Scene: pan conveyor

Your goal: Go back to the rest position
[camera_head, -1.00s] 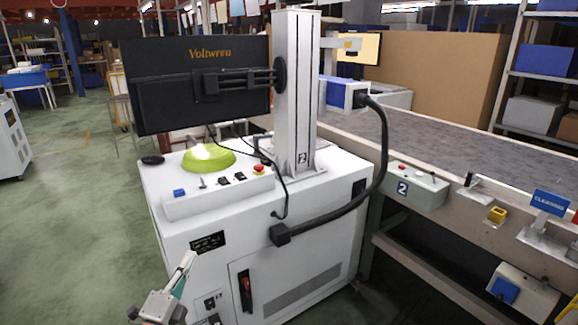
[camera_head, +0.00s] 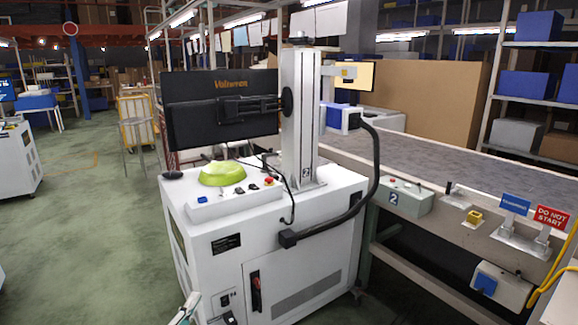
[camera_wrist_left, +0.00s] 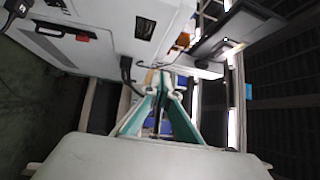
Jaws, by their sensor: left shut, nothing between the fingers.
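My left gripper (camera_head: 187,311) shows only as a small piece at the bottom edge of the head view, in front of the white machine cabinet (camera_head: 225,268). In the left wrist view the green-sided fingers of my left gripper (camera_wrist_left: 165,76) come together at their tips, shut and empty. They appear apart from the cabinet (camera_wrist_left: 112,22) behind them. My right gripper is in neither view.
A lime-green pan-like object (camera_head: 222,174) sits on the cabinet near a black monitor (camera_head: 222,125). A grey conveyor (camera_head: 440,160) runs to the right, with a blue sign (camera_head: 515,204) and red sign (camera_head: 551,217) on its edge. Green floor (camera_head: 85,235) is clear at left.

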